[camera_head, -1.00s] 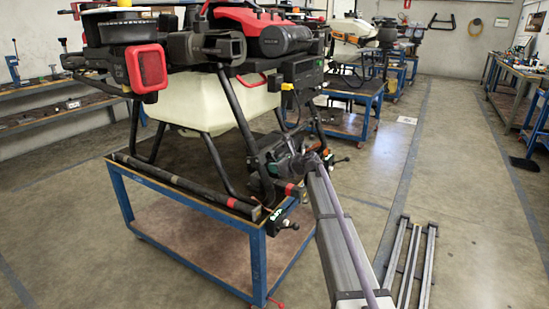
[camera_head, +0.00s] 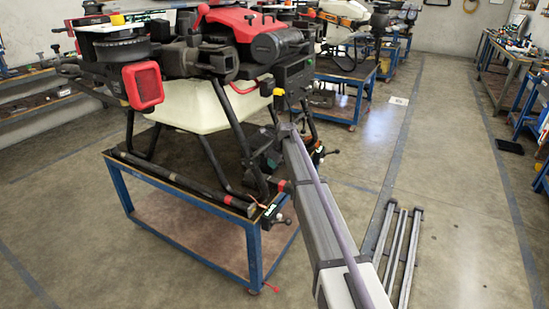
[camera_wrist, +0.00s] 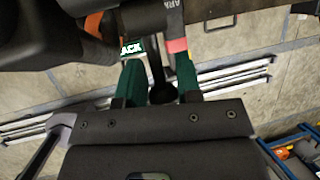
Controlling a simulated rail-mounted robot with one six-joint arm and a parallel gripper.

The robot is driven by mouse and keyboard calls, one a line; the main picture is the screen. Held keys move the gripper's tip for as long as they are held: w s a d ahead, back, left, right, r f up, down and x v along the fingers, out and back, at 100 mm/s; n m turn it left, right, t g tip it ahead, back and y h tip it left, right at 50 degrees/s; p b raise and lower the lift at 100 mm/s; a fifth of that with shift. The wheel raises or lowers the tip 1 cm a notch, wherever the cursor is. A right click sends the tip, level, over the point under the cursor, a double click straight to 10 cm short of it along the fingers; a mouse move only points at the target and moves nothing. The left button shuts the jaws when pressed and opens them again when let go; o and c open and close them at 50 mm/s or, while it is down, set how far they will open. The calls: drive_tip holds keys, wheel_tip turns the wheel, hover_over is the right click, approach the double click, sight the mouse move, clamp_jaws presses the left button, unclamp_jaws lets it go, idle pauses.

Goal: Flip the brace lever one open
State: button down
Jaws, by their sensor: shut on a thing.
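The drone (camera_head: 205,55) stands on a blue-framed stand in the head view, with a red top, pale tank and black legs. In the wrist view, my gripper (camera_wrist: 158,60) has its two green fingers on either side of a black lever (camera_wrist: 157,75) with a round knob. I take this for the brace lever; no number shows on it. The fingers are shut on it, though the contact is partly hidden. In the head view my arm hides the fingers and lever.
The blue stand (camera_head: 250,245) has small ball-ended handles at its right corners. Metal rails (camera_head: 398,255) lie on the floor to the right. A workbench (camera_head: 505,65) lines the right side. The floor between is mostly clear.

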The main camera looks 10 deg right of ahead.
drive_tip(key=shift+r, duration=0.15)
idle(0.4)
drive_tip(key=c, duration=0.8)
unclamp_jaws()
drive_tip(key=p+v, duration=1)
drive_tip(key=v, duration=0.1)
drive_tip(key=shift+w, duration=0.15)
drive_tip(key=shift+a, duration=0.15)
